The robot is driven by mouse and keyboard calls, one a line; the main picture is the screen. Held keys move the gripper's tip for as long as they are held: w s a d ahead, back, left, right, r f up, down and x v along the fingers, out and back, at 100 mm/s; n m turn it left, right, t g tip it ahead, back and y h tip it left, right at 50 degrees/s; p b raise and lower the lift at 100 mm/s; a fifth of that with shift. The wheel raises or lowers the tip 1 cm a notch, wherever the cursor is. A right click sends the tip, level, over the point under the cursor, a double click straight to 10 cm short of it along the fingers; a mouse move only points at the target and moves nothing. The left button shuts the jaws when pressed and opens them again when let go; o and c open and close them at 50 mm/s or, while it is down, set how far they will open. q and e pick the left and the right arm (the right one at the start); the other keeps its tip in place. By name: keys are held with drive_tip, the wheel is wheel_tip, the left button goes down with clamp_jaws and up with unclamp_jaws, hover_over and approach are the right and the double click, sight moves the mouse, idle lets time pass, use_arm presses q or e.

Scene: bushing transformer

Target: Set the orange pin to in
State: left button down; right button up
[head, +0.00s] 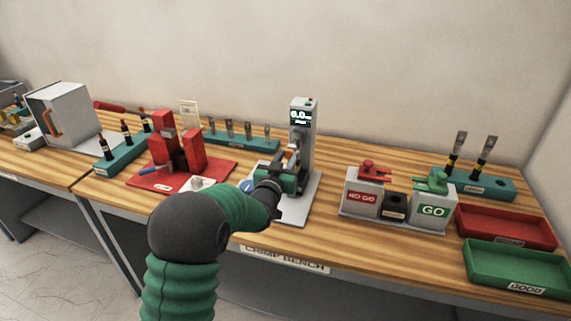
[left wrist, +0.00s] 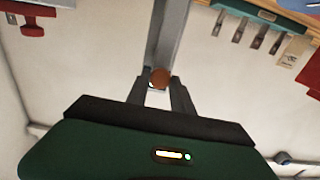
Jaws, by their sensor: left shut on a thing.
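The orange pin (left wrist: 161,77) shows in the left wrist view as a round orange-brown knob between my left gripper's fingertips (left wrist: 162,86). It sits against the grey column of the gauge stand (head: 302,130), whose lit display reads about 6.0. In the head view my left gripper (head: 288,162) is at the front of this column, shut on the pin. The gripper and wrist hide most of the pin there, so how far in it sits cannot be told. My right gripper is in neither view.
A red fixture (head: 195,148) stands left of the stand. A NO GO and GO gauge block (head: 395,203) stands to the right, with a red tray (head: 505,228) and a green tray (head: 515,268) beyond. A teal rack (head: 240,140) stands behind.

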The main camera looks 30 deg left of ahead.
use_arm(q)
drive_tip(key=shift+w+a+f, duration=0.1)
drive_tip(key=shift+w+f, duration=0.1)
drive_tip(key=shift+w, duration=0.15)
drive_tip(key=shift+s+r, duration=0.2)
drive_tip(key=shift+s, duration=0.1)
drive_tip(key=c, duration=1.4)
unclamp_jaws()
drive_tip(key=shift+o, duration=1.3)
drive_tip(key=shift+w, duration=0.1)
drive_tip(key=b+v, duration=0.1)
drive_tip(key=v, duration=1.5)
drive_tip(key=shift+s+f+b, duration=0.15)
drive_tip(key=shift+s+b, duration=0.2)
drive_tip(key=shift+s, duration=0.05)
